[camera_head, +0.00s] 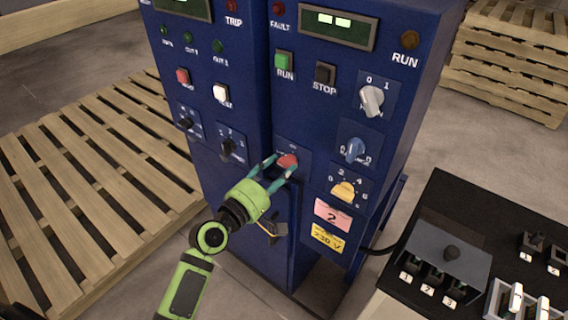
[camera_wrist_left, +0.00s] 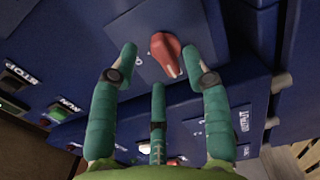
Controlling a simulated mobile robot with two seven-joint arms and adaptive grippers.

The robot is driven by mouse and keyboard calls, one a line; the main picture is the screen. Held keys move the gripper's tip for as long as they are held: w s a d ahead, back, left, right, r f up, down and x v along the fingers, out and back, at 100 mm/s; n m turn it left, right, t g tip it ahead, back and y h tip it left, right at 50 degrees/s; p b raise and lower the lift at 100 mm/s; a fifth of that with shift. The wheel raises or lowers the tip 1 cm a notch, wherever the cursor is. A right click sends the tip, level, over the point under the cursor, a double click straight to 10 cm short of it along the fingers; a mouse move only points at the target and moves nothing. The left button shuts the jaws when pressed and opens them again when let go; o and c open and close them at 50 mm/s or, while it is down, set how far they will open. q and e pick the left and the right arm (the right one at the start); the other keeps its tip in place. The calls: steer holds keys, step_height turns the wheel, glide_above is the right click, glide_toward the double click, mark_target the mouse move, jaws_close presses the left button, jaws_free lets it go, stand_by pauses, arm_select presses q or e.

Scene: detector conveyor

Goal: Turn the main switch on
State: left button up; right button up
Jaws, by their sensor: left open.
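The main switch looks to be the red rotary knob (camera_head: 287,160) on a blue plate low on the dark blue cabinet (camera_head: 330,100). The red knob (camera_wrist_left: 165,50) also shows near the top middle in the left wrist view, its pale-marked end pointing down. My left gripper (camera_head: 279,168) is open, its teal fingers reaching toward the cabinet around the knob. In the left wrist view, fingers of the left gripper (camera_wrist_left: 167,66) stand left and right of the knob and a third is below it. I cannot tell if any touches the knob. My right gripper is not in view.
Close by are a grey rotary knob (camera_head: 371,98), a blue knob (camera_head: 355,150), a yellow knob (camera_head: 344,190), a green RUN button (camera_head: 284,62) and a black STOP button (camera_head: 325,74). A black control desk (camera_head: 475,215) stands at right. A wooden pallet (camera_head: 95,190) lies at left.

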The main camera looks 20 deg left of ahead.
mark_target(288, 163)
arm_select(q)
steer(key=shift+x, duration=0.95)
steer(key=shift+w, duration=0.2)
steer(key=shift+c, duration=0.4)
steer(key=c, duration=0.7)
steer(key=shift+a, duration=0.1)
steer(key=shift+c, duration=0.7)
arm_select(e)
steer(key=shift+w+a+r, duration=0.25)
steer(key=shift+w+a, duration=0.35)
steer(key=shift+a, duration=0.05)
